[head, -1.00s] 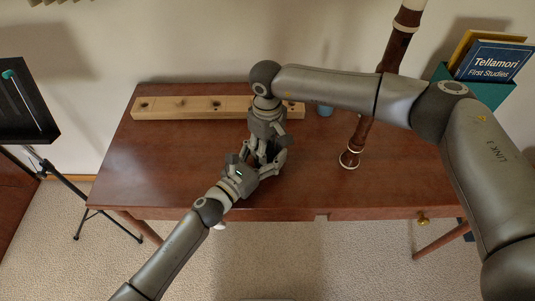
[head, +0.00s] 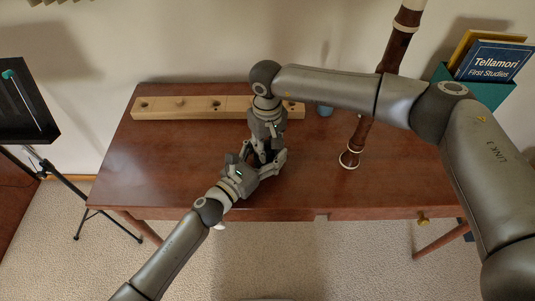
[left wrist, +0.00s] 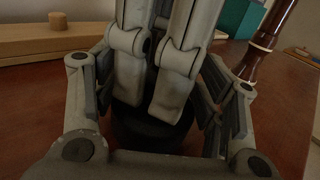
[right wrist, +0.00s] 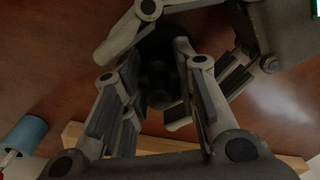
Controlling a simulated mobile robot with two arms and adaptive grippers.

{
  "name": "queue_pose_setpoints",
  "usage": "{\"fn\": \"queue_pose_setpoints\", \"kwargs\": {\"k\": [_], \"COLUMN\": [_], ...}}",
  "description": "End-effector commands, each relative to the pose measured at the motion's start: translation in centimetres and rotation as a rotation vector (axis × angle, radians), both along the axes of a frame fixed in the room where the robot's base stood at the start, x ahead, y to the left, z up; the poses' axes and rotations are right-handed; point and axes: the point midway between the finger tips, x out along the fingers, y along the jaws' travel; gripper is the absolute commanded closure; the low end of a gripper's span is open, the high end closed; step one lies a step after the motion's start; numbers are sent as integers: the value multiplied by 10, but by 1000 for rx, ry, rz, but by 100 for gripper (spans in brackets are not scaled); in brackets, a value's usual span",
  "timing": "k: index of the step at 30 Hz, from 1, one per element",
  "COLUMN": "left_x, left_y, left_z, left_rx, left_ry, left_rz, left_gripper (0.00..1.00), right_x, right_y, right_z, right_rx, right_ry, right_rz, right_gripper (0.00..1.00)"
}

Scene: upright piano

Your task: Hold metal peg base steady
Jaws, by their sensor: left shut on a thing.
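The metal peg base (left wrist: 148,132) is a dark, round piece low between my left gripper's fingers in the left wrist view. It also shows as a dark shape in the right wrist view (right wrist: 158,82). My left gripper (head: 270,162) is shut on it, just over the table's front part. My right gripper (head: 267,148) points down from above, its fingers meeting the left gripper's. In the left wrist view the right fingers (left wrist: 153,98) stand slightly apart over the base. Shadow and the fingers hide whether they grip anything. In the head view the grippers hide the base.
A long wooden block (head: 193,107) with holes and a low round peg (head: 180,102) lies at the table's back. A blue cup (head: 325,110) stands beside it. A brown woodwind (head: 362,135) rises to the right. The table (head: 165,170) is clear at left.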

Motion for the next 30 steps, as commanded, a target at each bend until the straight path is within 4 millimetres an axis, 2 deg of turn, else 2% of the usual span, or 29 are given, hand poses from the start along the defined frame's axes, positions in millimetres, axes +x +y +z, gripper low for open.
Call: {"fn": "queue_pose_setpoints", "kwargs": {"k": [1, 5, 16, 25, 30], "left_x": [0, 0, 0, 0, 0], "left_y": [0, 0, 0, 0, 0], "left_z": [0, 0, 0, 0, 0], "left_rx": [1, 1, 1, 1, 0], "left_ry": [1, 1, 1, 1, 0], "left_rz": [0, 0, 0, 0, 0], "left_gripper": [100, 100, 100, 100, 100], "right_x": [0, 0, 0, 1, 0], "right_y": [0, 0, 0, 0, 0], "right_z": [0, 0, 3, 39, 45], "right_rx": [0, 0, 0, 1, 0], "right_ry": [0, 0, -1, -3, 1], "right_rz": [0, 1, 2, 2, 3], "right_gripper": [68, 51, 51, 51, 51]}}
